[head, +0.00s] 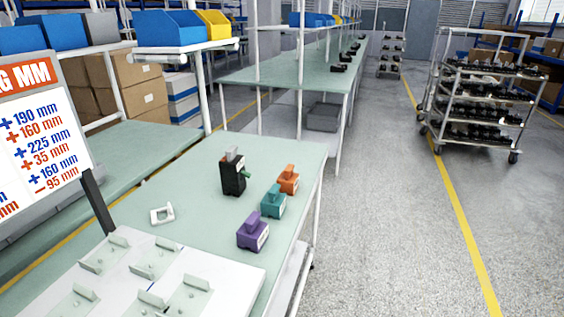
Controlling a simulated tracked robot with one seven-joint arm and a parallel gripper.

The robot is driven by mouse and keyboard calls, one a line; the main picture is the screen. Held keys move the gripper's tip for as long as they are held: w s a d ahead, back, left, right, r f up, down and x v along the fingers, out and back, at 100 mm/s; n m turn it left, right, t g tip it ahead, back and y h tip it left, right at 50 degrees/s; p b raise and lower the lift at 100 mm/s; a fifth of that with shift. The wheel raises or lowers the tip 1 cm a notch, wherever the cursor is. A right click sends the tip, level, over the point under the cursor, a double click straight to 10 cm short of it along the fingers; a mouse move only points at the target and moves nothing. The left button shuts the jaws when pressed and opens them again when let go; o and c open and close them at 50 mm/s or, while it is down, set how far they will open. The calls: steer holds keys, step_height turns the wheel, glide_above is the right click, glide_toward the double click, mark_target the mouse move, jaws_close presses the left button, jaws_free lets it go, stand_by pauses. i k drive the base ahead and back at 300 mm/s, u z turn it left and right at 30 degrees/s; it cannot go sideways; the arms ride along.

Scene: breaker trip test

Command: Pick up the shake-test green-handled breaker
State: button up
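A black breaker (232,179) stands upright on the pale green bench. A small green handle (246,175) sticks out from its right side, and a grey piece (232,155) sits on its top. A teal block (273,202), an orange block (288,180) and a purple block (253,233) stand in a row to its right, near the bench's right edge. Each has a raised knob on top and appears apart from the black breaker. My gripper is not in view.
A small white frame-like part (162,214) lies left of the breaker. A white plate (222,277) with several clear brackets fills the front. A sign (40,130) on a dark post stands at left. A loaded trolley (485,100) stands far right.

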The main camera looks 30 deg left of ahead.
mark_target(234, 174)
steer(key=z, duration=0.55)
steer(key=i, duration=2.2)
steer(key=u, duration=1.65)
steer(key=i, duration=0.1)
steer(key=u, duration=2.3)
steer(key=i, duration=0.2)
